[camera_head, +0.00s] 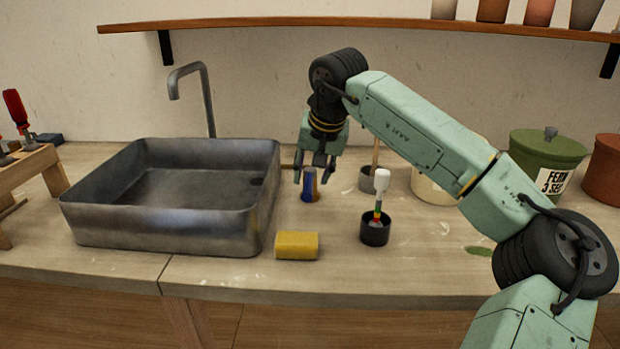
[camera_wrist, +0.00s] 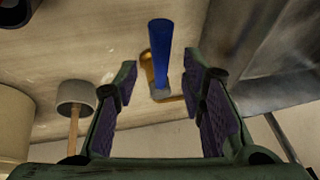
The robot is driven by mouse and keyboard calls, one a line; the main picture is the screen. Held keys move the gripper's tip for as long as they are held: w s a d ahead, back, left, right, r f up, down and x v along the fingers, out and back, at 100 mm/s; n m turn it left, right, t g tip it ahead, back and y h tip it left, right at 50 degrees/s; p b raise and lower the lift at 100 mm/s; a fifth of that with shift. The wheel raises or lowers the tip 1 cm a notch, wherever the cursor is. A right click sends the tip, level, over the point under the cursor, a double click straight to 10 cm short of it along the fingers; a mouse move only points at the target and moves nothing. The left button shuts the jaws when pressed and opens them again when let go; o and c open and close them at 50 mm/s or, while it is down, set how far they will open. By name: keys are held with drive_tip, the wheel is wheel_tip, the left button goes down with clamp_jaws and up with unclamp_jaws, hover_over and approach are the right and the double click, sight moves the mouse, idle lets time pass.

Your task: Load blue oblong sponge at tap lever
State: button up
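A blue oblong piece (camera_head: 309,185) stands upright on the worktop right of the sink, beside a brass-coloured part. I cannot tell whether the blue piece is a sponge or a lever handle, or whether the two are joined. My gripper (camera_head: 315,178) points down over it. In the wrist view my gripper (camera_wrist: 166,100) is open, with a finger on each side and clear gaps to the blue piece.
A metal sink (camera_head: 175,225) with a tall spout (camera_head: 207,98) stands left. A yellow sponge (camera_head: 297,246) lies in front. A black cup (camera_head: 375,233) holding a brush and a grey cup (camera_head: 369,181) stand right, with a green lidded pot (camera_head: 546,160) beyond.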

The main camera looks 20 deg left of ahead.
sight(309, 185)
drive_tip(key=shift+x, duration=1.85)
drive_tip(key=shift+c, duration=0.4)
clamp_jaws()
